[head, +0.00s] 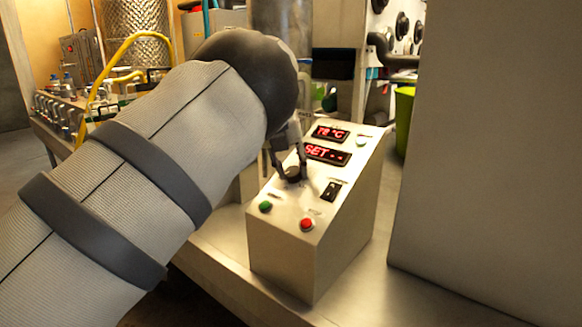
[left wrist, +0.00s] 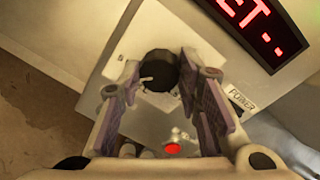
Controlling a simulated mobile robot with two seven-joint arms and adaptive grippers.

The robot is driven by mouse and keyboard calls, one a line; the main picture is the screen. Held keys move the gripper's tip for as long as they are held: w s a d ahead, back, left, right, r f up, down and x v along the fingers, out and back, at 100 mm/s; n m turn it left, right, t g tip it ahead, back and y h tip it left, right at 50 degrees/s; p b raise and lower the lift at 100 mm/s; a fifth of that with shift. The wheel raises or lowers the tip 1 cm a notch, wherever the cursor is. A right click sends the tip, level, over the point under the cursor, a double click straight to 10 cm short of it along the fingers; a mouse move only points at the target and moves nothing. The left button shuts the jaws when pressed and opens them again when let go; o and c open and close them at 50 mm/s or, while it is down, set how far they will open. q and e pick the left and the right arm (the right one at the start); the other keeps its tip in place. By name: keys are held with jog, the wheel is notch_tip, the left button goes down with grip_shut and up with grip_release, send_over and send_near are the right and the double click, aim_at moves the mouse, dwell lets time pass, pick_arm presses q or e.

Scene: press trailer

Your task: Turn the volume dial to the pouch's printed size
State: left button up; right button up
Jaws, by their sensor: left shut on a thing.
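The volume dial is a round black knob (left wrist: 158,66) on the sloped face of a metal control box (head: 282,250). In the left wrist view its pale pointer mark is toward the left side. My left gripper (head: 288,166) comes down onto the dial from above, and its fingers are shut on it, one on each side. The fingers partly cover the dial in the head view. A lower red display (head: 327,153) reads SET followed by dashes. An upper red display (head: 331,133) seems to read 78 °C. I cannot see a pouch or its printed size. My right gripper is not in view.
A black power switch (head: 331,191) is right of the dial. A green button (head: 265,206) and a red button (head: 307,224) are nearer the box's front edge. A large grey panel (head: 480,150) stands at right. Equipment with a yellow hose (head: 107,68) is behind at left.

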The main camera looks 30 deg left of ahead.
pick_arm(q)
jog(key=shift+r+n, duration=0.1)
jog(key=shift+n, duration=0.9)
jog(key=shift+n+p, duration=0.3)
jog(key=shift+n, duration=2.7)
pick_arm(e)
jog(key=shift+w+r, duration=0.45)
pick_arm(q)
jog(key=o, duration=1.1)
jog(key=shift+o, duration=0.2)
